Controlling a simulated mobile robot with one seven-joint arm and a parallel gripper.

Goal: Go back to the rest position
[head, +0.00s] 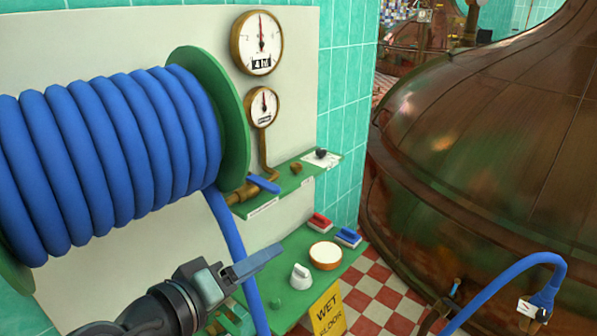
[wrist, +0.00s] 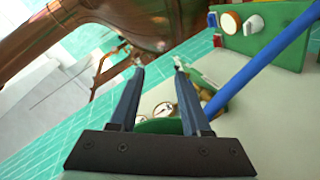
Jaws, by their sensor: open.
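My gripper (head: 276,253) is in the lower middle of the head view, in front of the blue hose that hangs from the reel. Its fingers point right and slightly up. In the wrist view my gripper (wrist: 159,70) shows two fingers apart with nothing held between them. The hanging blue hose (head: 229,240) passes behind the fingers in the head view; in the wrist view the hose (wrist: 262,72) runs to the right of them. Whether the fingers touch it I cannot tell.
A blue hose reel (head: 105,160) fills the left. Two gauges (head: 257,43) hang above a green shelf (head: 300,180) with a blue-handled valve (head: 263,184). A lower green shelf (head: 285,255) bears a white knob (head: 301,277) and brushes (head: 348,237). A copper kettle (head: 490,150) stands right, beside checkered floor (head: 378,290).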

